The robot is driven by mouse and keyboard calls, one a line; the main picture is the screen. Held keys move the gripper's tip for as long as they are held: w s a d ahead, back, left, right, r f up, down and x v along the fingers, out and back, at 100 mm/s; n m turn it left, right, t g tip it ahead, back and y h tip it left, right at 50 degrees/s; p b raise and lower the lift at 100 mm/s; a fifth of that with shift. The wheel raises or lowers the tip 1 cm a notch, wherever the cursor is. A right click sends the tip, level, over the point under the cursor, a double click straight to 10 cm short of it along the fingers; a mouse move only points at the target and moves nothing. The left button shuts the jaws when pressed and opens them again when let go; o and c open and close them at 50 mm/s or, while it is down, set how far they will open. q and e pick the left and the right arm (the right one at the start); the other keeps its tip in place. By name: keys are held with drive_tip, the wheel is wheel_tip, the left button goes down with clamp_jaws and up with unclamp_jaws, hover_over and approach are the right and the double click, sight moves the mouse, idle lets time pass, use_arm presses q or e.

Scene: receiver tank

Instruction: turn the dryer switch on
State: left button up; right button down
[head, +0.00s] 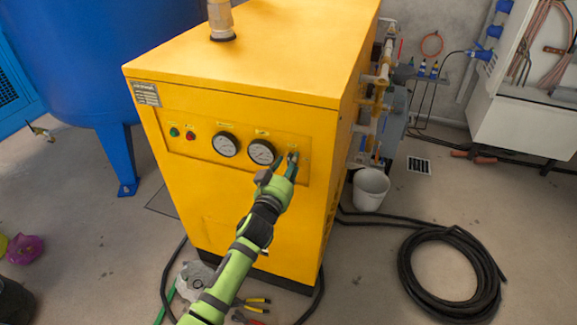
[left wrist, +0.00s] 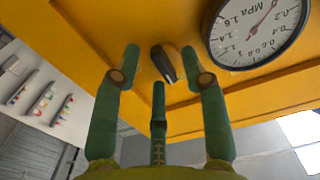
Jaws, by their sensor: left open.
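The yellow dryer (head: 235,110) stands in the middle of the head view, with gauges and lights on its front panel. Its switch is a dark rotary knob (left wrist: 165,66) near the panel's right end; in the left wrist view its handle is slanted. My left gripper (head: 287,165) is at the panel's right end, and in the head view its fingers largely hide the switch. In the left wrist view its green fingers (left wrist: 161,58) are open, with the knob between the two upper fingertips. Contact cannot be told. My right gripper is not in view.
A pressure gauge (left wrist: 258,32) sits close beside the knob. A green and a red light (head: 190,135) are at the panel's left. A blue tank (head: 85,60) stands at left. A white bucket (head: 371,190) and a coiled black hose (head: 405,265) lie at right.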

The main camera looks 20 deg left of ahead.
use_arm(q)
clamp_jaws()
drive_tip(key=m, duration=1.4)
drive_tip(key=shift+a+f+p, duration=0.15)
drive_tip(key=shift+a+p, duration=0.1)
drive_tip(key=shift+p, duration=0.05)
drive_tip(key=shift+m, duration=2)
drive_tip(key=shift+a, duration=0.1)
